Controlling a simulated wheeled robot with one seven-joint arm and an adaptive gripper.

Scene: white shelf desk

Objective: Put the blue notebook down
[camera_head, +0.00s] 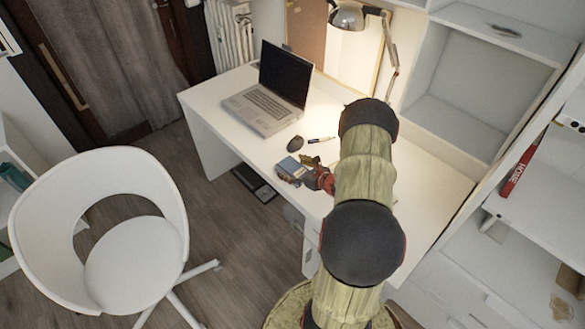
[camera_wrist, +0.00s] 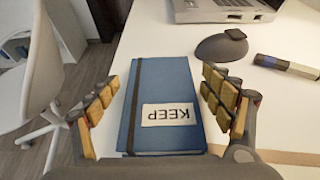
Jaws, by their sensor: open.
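The blue notebook (camera_wrist: 160,90) lies on the white desk (camera_wrist: 272,112), near its left edge in the wrist view. It has a dark elastic band along its left side and a white label reading KEEP, upside down in that view. My gripper (camera_wrist: 158,98) is open, with one finger on each side of the notebook and a gap at both sides. In the head view the notebook (camera_head: 289,166) is a small blue patch beside my gripper (camera_head: 305,174). Whether the notebook rests fully on the desk is hard to tell.
A dark mouse (camera_wrist: 222,45) and a marker pen (camera_wrist: 287,66) lie just beyond the notebook. A white chair (camera_head: 130,262) stands left of the desk. The desk's right part is clear.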

